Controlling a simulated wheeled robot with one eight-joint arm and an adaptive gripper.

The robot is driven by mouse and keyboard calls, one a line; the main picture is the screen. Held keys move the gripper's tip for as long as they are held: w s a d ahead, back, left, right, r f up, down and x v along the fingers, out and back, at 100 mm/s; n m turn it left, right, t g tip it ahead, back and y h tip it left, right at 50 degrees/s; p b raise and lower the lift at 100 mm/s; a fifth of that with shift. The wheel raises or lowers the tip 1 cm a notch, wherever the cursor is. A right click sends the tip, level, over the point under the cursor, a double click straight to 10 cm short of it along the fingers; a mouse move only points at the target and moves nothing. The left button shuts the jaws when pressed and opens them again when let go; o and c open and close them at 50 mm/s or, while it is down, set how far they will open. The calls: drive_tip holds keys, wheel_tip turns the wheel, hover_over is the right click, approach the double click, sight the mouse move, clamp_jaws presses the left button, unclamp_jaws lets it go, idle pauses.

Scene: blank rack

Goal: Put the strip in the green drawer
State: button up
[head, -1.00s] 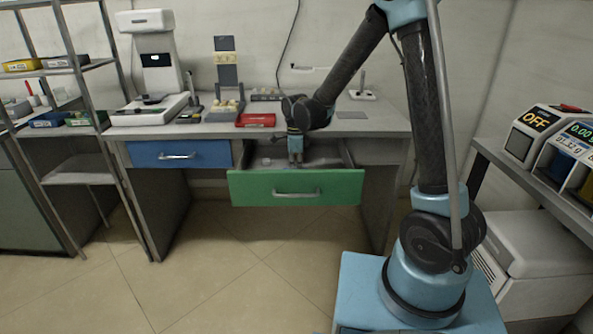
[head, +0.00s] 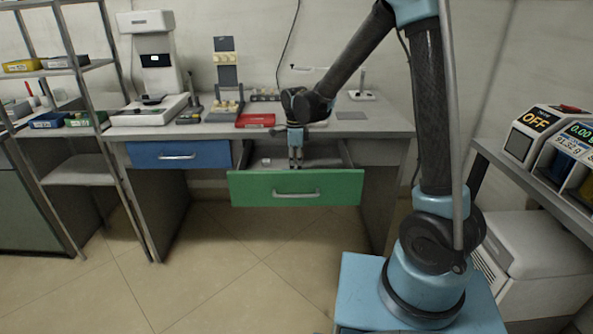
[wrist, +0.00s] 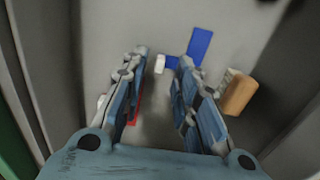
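The green drawer (head: 330,188) is pulled out under the bench. My gripper (head: 295,167) points down over its inside, behind the front panel. In the wrist view, my gripper (wrist: 163,58) has its two fingers apart, with nothing held between them. On the drawer floor beyond the fingertips lie a small white piece (wrist: 160,64) and a blue flat piece (wrist: 200,44). An orange-brown block (wrist: 239,95) lies right of the fingers. A red piece (wrist: 135,110) is mostly hidden behind the left finger. I cannot tell which of these, if any, is the strip.
The blue drawer (head: 200,154) to the left is shut. A red tray (head: 256,120) and a white instrument (head: 150,115) stand on the bench top. The drawer's side walls rise close around my gripper. A metal shelf (head: 80,170) stands at the left.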

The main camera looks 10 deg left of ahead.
wheel_tip(320, 180, up, 10)
drive_tip(key=f, duration=0.1)
drive_tip(key=s+d+r+n, duration=0.1)
drive_tip(key=d+r+n, duration=0.25)
drive_tip(key=d, duration=0.95)
drive_tip(key=s+d+r+n+t, duration=0.15)
drive_tip(key=s+d+n, duration=0.35)
drive_tip(key=d, duration=0.8)
drive_tip(key=s+d+f+n, duration=0.3)
drive_tip(key=s+d+f, duration=0.1)
drive_tip(key=s+d, duration=0.3)
drive_tip(key=s+d+f+n, duration=0.4)
drive_tip(key=s+d+f, duration=0.1)
drive_tip(key=s+d, duration=0.2)
drive_tip(key=shift+s+d+t, duration=0.35)
drive_tip(key=shift+s, duration=0.55)
drive_tip(key=shift+w+f, duration=0.15)
drive_tip(key=shift+w, duration=0.3)
